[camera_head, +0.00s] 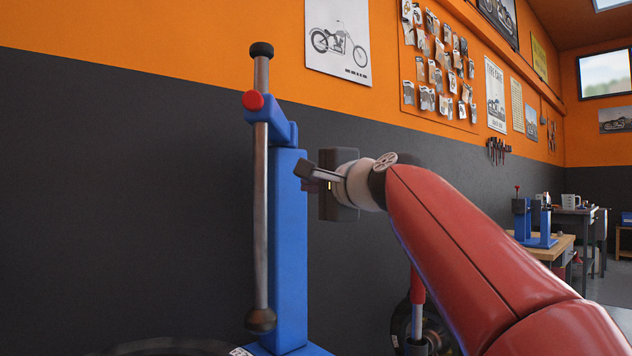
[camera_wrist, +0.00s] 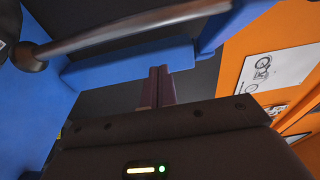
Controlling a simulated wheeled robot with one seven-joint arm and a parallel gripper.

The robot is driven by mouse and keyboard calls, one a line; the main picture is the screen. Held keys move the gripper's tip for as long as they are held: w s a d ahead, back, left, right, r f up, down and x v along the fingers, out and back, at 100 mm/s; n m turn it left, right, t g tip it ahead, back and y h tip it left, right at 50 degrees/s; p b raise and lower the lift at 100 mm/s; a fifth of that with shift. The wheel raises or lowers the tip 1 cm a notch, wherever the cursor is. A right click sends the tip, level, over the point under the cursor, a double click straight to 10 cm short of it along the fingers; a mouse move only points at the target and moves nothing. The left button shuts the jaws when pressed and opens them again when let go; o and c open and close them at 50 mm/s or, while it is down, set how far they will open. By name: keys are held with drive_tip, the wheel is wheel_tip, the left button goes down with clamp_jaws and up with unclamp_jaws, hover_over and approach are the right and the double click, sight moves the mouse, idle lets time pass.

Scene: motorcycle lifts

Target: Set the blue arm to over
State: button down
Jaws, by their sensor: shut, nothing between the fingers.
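A blue post (camera_head: 288,235) stands upright left of centre in the head view. The blue arm (camera_head: 272,121) juts from its top toward the left and has a red knob (camera_head: 254,101). A steel rod (camera_head: 261,200) hangs upright through the arm's end, with dark knobs at top and bottom. My gripper (camera_head: 306,178) is just right of the post, below the arm's height. In the wrist view its two dark fingers (camera_wrist: 155,88) are together and empty. Blue metal (camera_wrist: 130,66) and the rod (camera_wrist: 130,27) cross beyond them. Contact with the post cannot be told.
A dark and orange wall with posters (camera_head: 338,40) stands behind. A wheel (camera_head: 430,320) is partly hidden low behind my red arm. A workbench (camera_head: 545,245) with another blue stand (camera_head: 540,222) is far right. Open floor shows at the right edge.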

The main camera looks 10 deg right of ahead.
drive_tip(key=w+a+p, duration=0.1)
drive_tip(key=w+a, duration=0.5)
drive_tip(key=shift+p, duration=0.35)
drive_tip(key=a, duration=0.1)
drive_tip(key=a+p, duration=0.1)
drive_tip(key=a, duration=0.1)
drive_tip(key=a+p, duration=0.1)
drive_tip(key=shift+w+a, duration=0.15)
drive_tip(key=shift+w, duration=0.1)
